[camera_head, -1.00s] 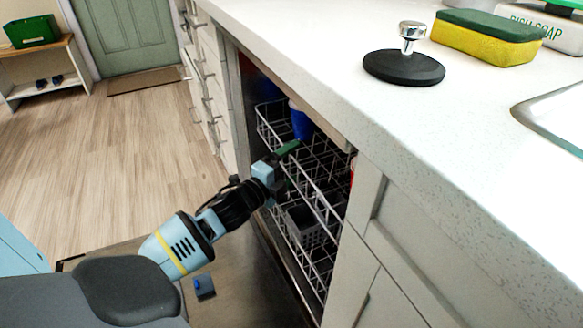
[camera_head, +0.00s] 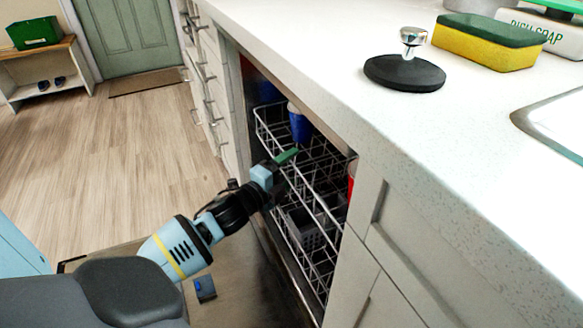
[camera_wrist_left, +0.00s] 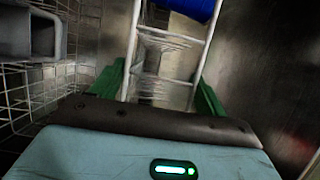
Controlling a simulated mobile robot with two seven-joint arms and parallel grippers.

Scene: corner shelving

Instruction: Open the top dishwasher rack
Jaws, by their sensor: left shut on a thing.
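The top dishwasher rack (camera_head: 268,128) is a white wire rack inside the open dishwasher under the counter, and its front edge stands near the opening. My left gripper (camera_head: 284,160) is at the rack's front. In the left wrist view its green fingers (camera_wrist_left: 158,85) lie on both sides of the rack's white wires (camera_wrist_left: 168,78), shut on them. The blue cup (camera_wrist_left: 190,8) shows just beyond. My right gripper is not in view.
The lower rack (camera_head: 318,262) with a grey basket (camera_head: 304,230) is below. The dishwasher door (camera_head: 240,285) lies open. The counter (camera_head: 300,50) overhangs the opening, with a sponge (camera_head: 485,42) and a black stopper (camera_head: 404,73) on it. Open floor (camera_head: 130,170) lies left.

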